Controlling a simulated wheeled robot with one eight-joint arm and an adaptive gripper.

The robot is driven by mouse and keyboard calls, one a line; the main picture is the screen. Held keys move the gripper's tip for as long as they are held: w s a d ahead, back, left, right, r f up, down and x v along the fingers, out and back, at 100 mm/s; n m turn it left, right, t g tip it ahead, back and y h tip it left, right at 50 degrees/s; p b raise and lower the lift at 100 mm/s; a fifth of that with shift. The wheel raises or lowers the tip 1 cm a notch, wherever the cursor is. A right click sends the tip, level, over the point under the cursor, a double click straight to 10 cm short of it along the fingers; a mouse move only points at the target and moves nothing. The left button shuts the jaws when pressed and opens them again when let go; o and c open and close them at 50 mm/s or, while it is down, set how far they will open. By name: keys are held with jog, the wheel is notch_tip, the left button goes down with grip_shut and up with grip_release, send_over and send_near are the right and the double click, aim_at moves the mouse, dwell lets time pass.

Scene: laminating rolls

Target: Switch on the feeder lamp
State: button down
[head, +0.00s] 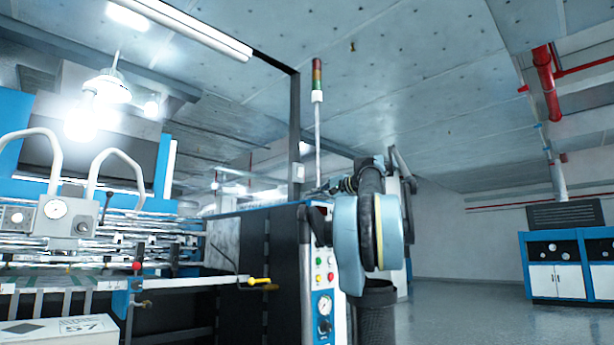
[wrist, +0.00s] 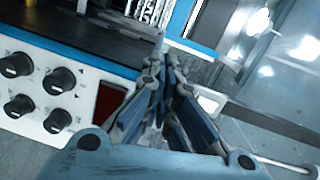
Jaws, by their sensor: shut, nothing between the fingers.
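A hanging lamp (head: 108,87) with a pale shade glows brightly above the machine on the left of the head view. I cannot tell for sure that it is the feeder lamp. In the wrist view, my gripper (wrist: 162,64) is shut and empty, its fingertips in front of the machine. A white control panel (wrist: 88,122) is left of the fingers, with several black knobs (wrist: 59,80) and a dark red rectangle (wrist: 108,106). The left finger partly covers this rectangle. I cannot tell whether it is a switch. Contact with the panel is not visible.
The machine's front has a column of coloured buttons (head: 318,262) and a round gauge (head: 324,305). A crank with a yellow handle (head: 259,281) sticks out left of it. Blue and white cabinets (head: 556,262) stand at the right. Open floor (head: 455,305) lies between.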

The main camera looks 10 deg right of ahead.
aim_at(303, 169)
jog(key=w+d+r+m+t, duration=0.2)
jog(key=d+r, duration=0.5)
jog(key=r, duration=0.5)
jog(key=shift+w+d+m+t, duration=0.2)
jog(key=shift+w+m+t, duration=0.2)
jog(key=shift+w+t, duration=0.6)
jog(key=shift+w, duration=0.2)
jog(key=x, duration=1.2)
jog(key=shift+w+a, duration=0.2)
jog(key=shift+a, duration=0.15)
jog(key=shift+w+a+r, duration=0.15)
jog(key=shift+w+a, duration=0.2)
jog(key=shift+w, duration=0.1)
jog(key=shift+w+a+r, duration=0.15)
jog(key=shift+w+r, duration=0.05)
jog(key=shift+w, duration=0.05)
